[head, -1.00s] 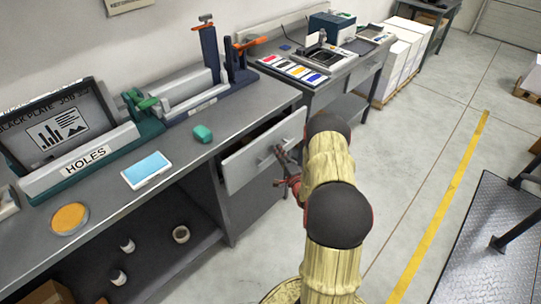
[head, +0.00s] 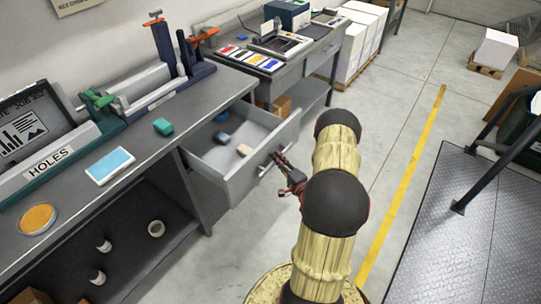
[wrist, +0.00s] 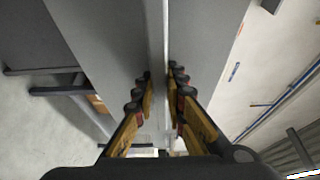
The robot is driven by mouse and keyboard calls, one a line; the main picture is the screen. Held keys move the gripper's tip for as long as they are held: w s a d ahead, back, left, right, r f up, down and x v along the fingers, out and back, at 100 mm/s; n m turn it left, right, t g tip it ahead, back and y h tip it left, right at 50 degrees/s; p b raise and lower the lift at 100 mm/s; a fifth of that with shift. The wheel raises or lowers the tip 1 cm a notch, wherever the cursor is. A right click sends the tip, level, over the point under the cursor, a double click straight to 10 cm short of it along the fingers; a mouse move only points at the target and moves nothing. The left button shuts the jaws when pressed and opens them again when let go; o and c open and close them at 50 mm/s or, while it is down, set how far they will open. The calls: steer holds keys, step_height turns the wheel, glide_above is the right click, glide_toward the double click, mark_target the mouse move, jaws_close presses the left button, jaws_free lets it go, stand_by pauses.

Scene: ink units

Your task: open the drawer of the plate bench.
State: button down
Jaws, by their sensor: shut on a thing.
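The plate bench (head: 135,150) is the long grey bench on the left. Its drawer (head: 240,183) is pulled well out, and the inside shows. A few small things lie in it, among them a dark block (head: 222,138) and a pinkish block (head: 244,150). My gripper (head: 275,164) is at the outer face of the drawer front, shut on the bar handle (head: 264,170). In the wrist view my gripper (wrist: 162,88) has its fingers on both sides of a pale bar. The exact contact is hard to see.
On the bench top are a green block (head: 163,127), a blue pad (head: 110,166) and an orange-filled dish (head: 38,219). A second bench with colour swatches (head: 250,58) stands beyond. Open floor lies right of the drawer, with a yellow line (head: 405,180) and a dark metal platform (head: 450,225).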

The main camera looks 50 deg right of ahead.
steer(key=shift+s+f, duration=0.1)
steer(key=shift+s, duration=0.25)
steer(key=c, duration=2.1)
jaws_free()
steer(key=v, duration=1.2)
